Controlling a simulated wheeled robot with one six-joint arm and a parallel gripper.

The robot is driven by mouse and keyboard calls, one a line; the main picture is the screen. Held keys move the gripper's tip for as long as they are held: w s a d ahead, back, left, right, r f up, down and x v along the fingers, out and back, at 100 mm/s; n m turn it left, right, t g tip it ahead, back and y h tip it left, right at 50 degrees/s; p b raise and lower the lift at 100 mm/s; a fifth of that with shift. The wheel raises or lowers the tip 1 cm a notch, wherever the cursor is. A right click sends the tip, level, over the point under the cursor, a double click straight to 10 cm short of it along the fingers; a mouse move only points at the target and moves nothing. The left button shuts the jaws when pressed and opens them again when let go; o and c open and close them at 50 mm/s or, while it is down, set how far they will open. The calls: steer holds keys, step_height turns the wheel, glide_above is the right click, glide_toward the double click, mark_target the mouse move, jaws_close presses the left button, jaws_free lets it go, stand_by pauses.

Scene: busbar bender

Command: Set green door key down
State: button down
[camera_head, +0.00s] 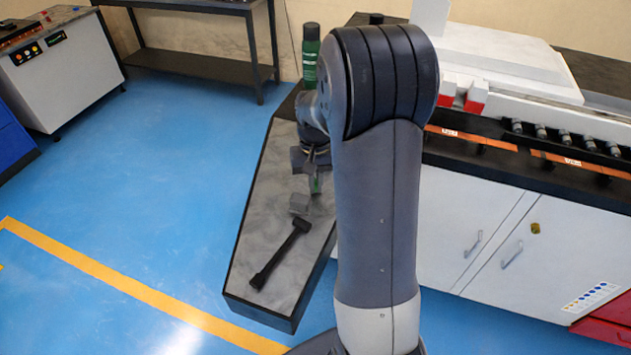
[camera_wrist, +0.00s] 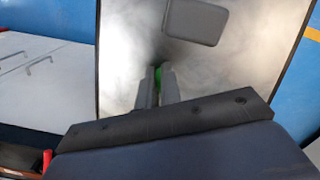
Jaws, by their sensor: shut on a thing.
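My gripper (camera_head: 312,172) is over the grey-topped table (camera_head: 264,212), beside my arm. It points down and is shut on the green door key (camera_head: 316,185). Only a small green piece of the key shows; the rest is hidden by the fingers. In the wrist view my gripper (camera_wrist: 158,85) has its two fingers close together, with a bit of the green key (camera_wrist: 159,79) between them. The table top (camera_wrist: 125,50) spreads out beneath. I cannot tell whether the key touches the table.
A black hammer-like tool (camera_head: 281,256) lies nearer the front. A green bottle (camera_head: 310,55) stands at the back. White cabinets (camera_head: 475,235) stand to the right.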

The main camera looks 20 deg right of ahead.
steer(key=shift+f, duration=0.2)
steer(key=c, duration=1.6)
jaws_free()
steer(key=shift+r, duration=0.1)
step_height(320, 180, up, 12)
steer(key=shift+w+d+r+b, duration=0.15)
steer(key=shift+w+d+b, duration=0.05)
steer(key=shift+w+b, duration=0.2)
